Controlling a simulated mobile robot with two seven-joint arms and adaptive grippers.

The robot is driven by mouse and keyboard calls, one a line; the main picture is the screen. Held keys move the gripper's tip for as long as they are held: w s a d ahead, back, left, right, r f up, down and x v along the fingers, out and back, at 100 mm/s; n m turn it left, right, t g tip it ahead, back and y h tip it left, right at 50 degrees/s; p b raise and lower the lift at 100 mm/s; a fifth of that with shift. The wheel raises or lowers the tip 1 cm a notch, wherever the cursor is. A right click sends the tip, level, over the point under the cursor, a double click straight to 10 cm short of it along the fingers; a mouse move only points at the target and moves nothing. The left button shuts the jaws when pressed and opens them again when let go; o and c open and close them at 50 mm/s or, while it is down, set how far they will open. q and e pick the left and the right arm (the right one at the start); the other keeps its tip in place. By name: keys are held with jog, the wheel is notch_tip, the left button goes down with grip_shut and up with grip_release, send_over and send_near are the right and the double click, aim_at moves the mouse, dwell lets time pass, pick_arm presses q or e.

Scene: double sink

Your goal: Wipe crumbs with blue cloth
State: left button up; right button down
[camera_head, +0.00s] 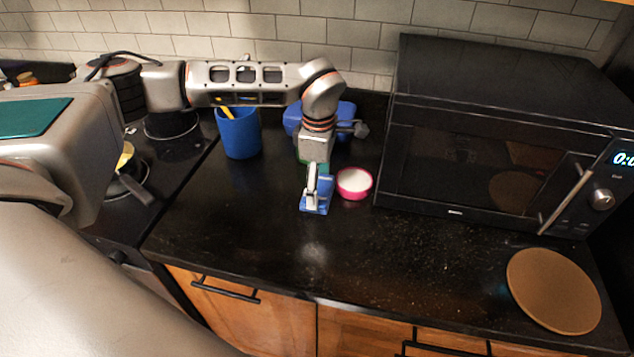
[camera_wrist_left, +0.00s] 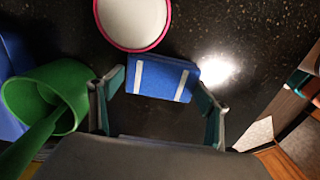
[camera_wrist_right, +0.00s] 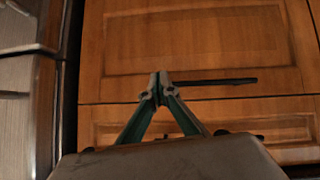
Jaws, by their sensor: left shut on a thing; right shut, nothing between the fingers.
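The blue cloth (camera_head: 315,208) is a small folded block at the counter, left of the pink bowl. In the left wrist view the cloth (camera_wrist_left: 160,80) has two white stripes and sits between the fingertips. My left gripper (camera_head: 313,190) points down and is shut on it. Whether the cloth touches the counter is hard to tell. Small pale crumbs (camera_head: 445,264) are scattered on the black counter in front of the microwave, to the right of the cloth. My right gripper (camera_wrist_right: 159,90) is shut and empty, in front of wooden cabinet fronts.
A pink-rimmed bowl (camera_head: 354,183) stands close beside the cloth. The microwave (camera_head: 480,165) fills the back right. A round brown board (camera_head: 553,290) lies at the right. A blue cup (camera_head: 239,133) and blue container (camera_head: 343,112) stand behind. The front middle counter is clear of large objects.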

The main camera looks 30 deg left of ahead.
pick_arm(q)
jog(key=shift+r, duration=2.95)
jog(key=shift+r, duration=1.5)
